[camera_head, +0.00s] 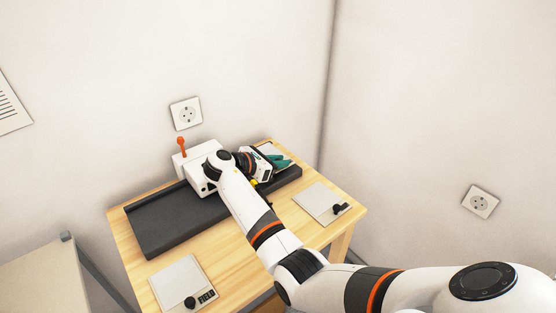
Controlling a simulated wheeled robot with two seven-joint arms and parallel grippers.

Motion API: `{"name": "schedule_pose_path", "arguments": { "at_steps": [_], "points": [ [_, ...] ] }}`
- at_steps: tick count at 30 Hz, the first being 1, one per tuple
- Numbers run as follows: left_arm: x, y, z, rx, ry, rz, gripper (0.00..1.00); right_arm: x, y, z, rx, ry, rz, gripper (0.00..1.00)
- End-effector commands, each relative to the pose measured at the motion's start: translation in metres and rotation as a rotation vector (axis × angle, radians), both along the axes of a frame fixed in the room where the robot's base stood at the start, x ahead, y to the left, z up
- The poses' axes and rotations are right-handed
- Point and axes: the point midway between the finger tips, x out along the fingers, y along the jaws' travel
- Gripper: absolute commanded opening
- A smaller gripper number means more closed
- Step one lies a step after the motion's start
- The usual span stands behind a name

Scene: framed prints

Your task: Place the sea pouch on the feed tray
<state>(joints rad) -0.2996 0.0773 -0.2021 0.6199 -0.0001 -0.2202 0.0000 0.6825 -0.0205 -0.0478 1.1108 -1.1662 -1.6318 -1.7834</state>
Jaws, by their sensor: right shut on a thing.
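My right gripper (268,163) reaches over the right end of the long dark tray (180,217), which I take for the feed tray, on the wooden table. It is shut on a small teal thing (281,160), probably the sea pouch, partly hidden by the gripper. I cannot tell whether the teal thing touches the tray or is held above it. My left gripper is not in view.
A white machine (193,158) with an orange lever (182,146) stands behind the tray. A pale pad marked FIELD (181,283) lies front left on the table (233,259). Another pale pad (316,201) with a black knob lies right. Walls stand close behind.

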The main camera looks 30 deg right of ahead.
Motion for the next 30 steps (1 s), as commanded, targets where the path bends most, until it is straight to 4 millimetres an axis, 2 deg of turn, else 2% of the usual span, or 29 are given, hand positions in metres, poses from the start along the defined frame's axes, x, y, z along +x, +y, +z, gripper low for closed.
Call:
{"name": "schedule_pose_path", "arguments": {
  "at_steps": [10,11,14,23,27,30],
  "points": [
    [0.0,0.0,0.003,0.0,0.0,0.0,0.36,0.0,0.0,-0.007,0.0,0.0,0.001,0.0],
    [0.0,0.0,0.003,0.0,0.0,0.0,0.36,0.0,0.0,-0.007,0.0,0.0,0.0,0.24],
    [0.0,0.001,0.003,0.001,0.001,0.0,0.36,0.0,0.0,-0.007,0.0,0.0,0.0,0.4],
    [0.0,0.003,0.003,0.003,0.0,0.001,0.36,0.0,0.0,-0.006,0.0,0.0,0.0,0.4],
    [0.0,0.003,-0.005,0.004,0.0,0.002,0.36,0.0,0.0,0.003,0.0,-0.005,-0.001,0.4],
    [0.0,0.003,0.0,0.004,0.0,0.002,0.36,-0.001,0.018,0.013,0.002,0.0,0.003,0.4]
  ]
}}
